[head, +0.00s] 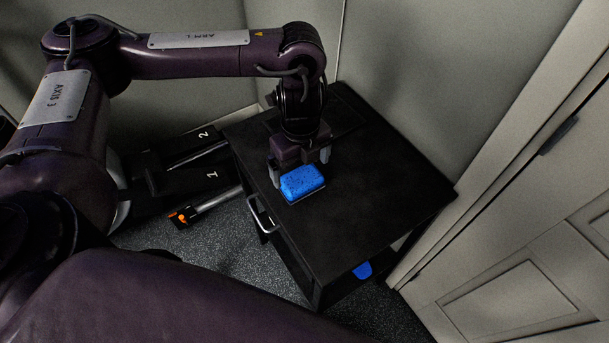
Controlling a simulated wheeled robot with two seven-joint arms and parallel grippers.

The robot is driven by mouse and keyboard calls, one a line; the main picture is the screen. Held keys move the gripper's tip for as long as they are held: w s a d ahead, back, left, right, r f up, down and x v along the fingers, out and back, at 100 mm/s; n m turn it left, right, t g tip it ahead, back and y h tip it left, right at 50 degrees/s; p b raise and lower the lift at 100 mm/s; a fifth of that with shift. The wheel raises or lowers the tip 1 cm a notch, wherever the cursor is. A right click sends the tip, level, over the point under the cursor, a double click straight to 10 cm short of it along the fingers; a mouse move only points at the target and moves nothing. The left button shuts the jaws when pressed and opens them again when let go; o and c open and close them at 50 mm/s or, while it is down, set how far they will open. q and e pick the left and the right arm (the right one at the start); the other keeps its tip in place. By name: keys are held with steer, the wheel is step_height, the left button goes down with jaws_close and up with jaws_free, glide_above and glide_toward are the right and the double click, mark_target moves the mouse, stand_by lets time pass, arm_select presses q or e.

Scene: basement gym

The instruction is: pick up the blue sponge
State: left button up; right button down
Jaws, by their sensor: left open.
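The blue sponge (302,182) lies on top of a black cabinet (385,195), near its left edge. It is a bright blue block with dark specks. My left gripper (299,170) points down right at the sponge, with one finger by its left end and the other by its far right end. The fingers are apart, so the gripper is open. I cannot tell whether either finger touches the sponge. My right gripper is not in view.
Walls stand close behind, and a panelled door (515,290) is at the right. The rest of the cabinet top is clear.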

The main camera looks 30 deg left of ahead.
mark_target(301, 177)
arm_select(q)
step_height(301, 177, down, 4)
steer(key=shift+a+r+b, duration=0.15)
steer(key=shift+b, duration=0.35)
steer(key=shift+w+f+b, duration=0.2)
steer(key=shift+f+b, duration=0.15)
steer(key=shift+f, duration=0.7)
steer(key=c, duration=0.6)
steer(key=shift+c, duration=0.4)
step_height(301, 177, up, 20)
steer(key=p, duration=0.6)
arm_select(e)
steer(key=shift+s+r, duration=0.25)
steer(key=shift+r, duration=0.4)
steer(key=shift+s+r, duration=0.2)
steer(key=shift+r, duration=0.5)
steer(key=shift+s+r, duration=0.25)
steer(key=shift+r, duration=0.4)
